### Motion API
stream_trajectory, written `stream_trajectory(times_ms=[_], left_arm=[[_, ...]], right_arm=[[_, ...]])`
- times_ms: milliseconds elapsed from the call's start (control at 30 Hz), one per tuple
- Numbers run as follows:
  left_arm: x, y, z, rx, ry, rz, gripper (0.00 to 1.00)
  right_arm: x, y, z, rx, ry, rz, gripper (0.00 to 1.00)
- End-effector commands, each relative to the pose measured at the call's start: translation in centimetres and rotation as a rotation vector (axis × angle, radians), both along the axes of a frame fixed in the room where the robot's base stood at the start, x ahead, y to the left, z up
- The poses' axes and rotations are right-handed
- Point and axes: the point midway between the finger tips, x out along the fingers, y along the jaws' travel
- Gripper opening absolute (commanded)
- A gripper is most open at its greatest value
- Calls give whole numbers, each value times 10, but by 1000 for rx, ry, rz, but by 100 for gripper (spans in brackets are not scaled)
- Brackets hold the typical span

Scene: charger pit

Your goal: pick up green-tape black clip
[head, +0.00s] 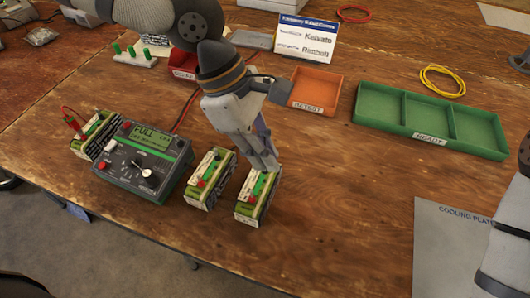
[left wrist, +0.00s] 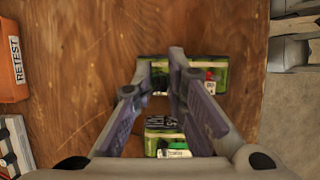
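My left gripper (head: 268,163) reaches down over the right of two upright green-and-white battery packs (head: 251,196) near the table's front edge. In the left wrist view its two fingers (left wrist: 160,62) stand apart, with the tips over the far end of that pack (left wrist: 208,75). I cannot see anything held between them. The pack's top shows a red part and a green strip. The other pack (head: 210,179) stands just left and looks alike. I cannot tell for sure which part is the green-tape black clip. My right gripper is not in view.
An orange RETEST tray (head: 315,105) and a green READY tray (head: 430,140) lie behind. A COOLING PLATE (head: 458,245) is at right. The table between is clear.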

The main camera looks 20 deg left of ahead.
Motion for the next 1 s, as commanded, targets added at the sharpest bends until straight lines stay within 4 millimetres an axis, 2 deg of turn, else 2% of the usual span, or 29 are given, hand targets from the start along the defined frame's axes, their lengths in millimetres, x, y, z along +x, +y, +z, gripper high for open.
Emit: stream_trajectory(times_ms=[267, 367, 533, 700, 1000], left_arm=[[0, 0, 4, -1, -2, 1, 0], [1, 0, 23, -3, -7, 2, 0], [1, 0, 69, -4, -9, 3, 0], [1, 0, 96, -1, -1, 2, 0], [0, 0, 100, -1, 5, 0, 0]], right_arm=[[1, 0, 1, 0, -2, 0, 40], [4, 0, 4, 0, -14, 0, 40], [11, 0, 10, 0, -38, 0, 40], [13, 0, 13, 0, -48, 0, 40], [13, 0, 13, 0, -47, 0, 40]])
